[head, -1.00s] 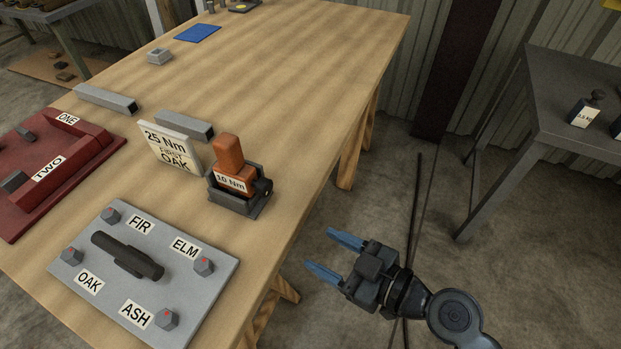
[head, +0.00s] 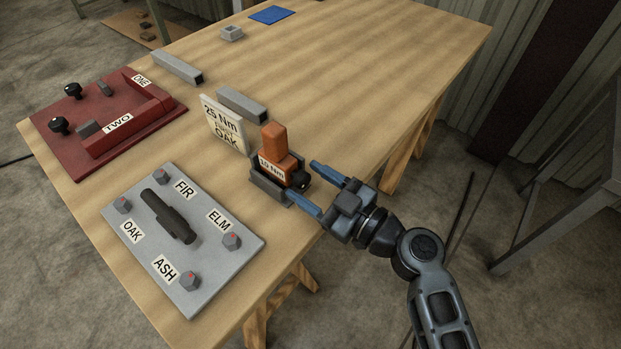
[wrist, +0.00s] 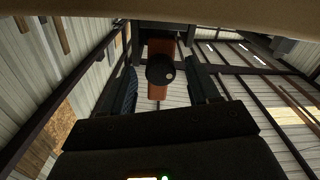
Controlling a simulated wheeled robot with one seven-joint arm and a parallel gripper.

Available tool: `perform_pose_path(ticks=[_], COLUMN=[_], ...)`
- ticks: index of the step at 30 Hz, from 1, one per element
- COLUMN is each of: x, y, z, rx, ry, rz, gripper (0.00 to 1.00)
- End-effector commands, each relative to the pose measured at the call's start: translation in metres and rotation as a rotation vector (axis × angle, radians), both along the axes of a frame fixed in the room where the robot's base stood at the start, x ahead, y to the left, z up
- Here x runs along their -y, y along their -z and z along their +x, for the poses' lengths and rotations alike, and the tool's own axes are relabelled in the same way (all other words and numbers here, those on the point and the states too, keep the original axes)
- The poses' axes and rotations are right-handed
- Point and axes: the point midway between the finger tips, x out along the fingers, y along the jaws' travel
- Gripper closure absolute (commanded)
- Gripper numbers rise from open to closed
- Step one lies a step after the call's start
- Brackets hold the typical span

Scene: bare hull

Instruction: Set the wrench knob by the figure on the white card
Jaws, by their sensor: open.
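The white card (head: 222,126) stands on the table and reads 25 Nm, a smaller line I cannot read surely, and OAK. The orange wrench (head: 273,143) stands in a dark grey cradle (head: 266,186), with a label reading 10 Nm. Its black knob (head: 299,180) faces my gripper. My gripper (head: 309,181) is open, its blue fingers pointing at the knob, one on each side as seen from the head. In the wrist view the round black knob (wrist: 160,72) lies between the fingers, in front of the orange body. Whether they touch it is unclear.
A grey plate (head: 205,277) with FIR, ELM, OAK and ASH labels, bolts and a dark handle lies at the front. A red fixture (head: 60,143) with ONE and TWO labels is at left. Grey bars (head: 176,68) lie behind. The table's far right is clear.

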Motion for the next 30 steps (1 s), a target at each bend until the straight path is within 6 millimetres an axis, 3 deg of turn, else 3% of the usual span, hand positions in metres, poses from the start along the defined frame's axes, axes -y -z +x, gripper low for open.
perform_pose_path(ticks=[10, 27, 30], x=[-0.0038, -0.0036, -0.0035], y=[0.0008, 0.0007, 0.0009], z=[0.0026, 0.0025, 0.0025], rx=[-0.001, -0.001, -0.002], ry=[0.000, 0.000, 0.000], rz=[0.000, 0.000, 0.000], gripper=[0.40, 0.94, 0.96])
